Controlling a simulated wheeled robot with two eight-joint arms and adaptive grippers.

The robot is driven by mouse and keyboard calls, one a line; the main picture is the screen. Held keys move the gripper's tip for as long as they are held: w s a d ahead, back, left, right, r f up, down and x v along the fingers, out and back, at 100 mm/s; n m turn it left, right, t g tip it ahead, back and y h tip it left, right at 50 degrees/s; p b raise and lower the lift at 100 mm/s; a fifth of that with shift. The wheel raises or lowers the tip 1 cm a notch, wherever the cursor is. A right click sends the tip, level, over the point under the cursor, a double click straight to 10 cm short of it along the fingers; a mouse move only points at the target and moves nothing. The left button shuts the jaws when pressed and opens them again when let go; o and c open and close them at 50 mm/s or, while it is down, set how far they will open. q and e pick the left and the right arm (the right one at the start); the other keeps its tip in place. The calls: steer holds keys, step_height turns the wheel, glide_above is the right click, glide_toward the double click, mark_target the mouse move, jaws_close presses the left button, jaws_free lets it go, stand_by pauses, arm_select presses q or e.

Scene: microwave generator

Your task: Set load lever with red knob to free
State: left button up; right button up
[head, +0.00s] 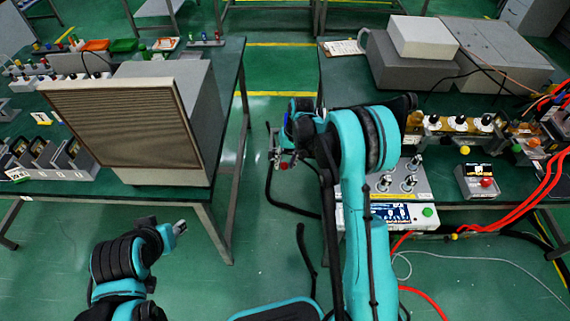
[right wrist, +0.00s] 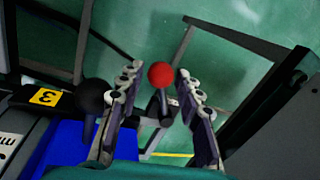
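The red knob (right wrist: 161,75) of the load lever sits on a dark stem in the right wrist view. My right gripper (right wrist: 160,92) is open, with one finger on each side of the knob and visible gaps between. In the head view the red knob (head: 283,166) shows small at the tip of my right gripper (head: 284,158), over the left edge of the right bench. My arm hides most of the lever's mount there. My left gripper (head: 180,228) is low at the left, away from the lever; its finger opening is unclear.
A black knob (right wrist: 90,95) stands just outside the left finger in the right wrist view, near a blue part (right wrist: 62,140) and a yellow label (right wrist: 45,97). The right bench (head: 345,95) holds boxes and instruments. A large grilled box (head: 125,130) stands on the left bench.

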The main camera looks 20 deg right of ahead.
steer(key=shift+f, duration=0.1)
jaws_close()
steer(key=shift+a, duration=0.1)
steer(key=w+a+m+t+h+b, duration=0.1)
steer(key=a+m, duration=0.6)
steer(key=m, duration=0.5)
steer(key=shift+w+t, duration=0.35)
steer(key=shift+t, duration=0.05)
stand_by(0.4)
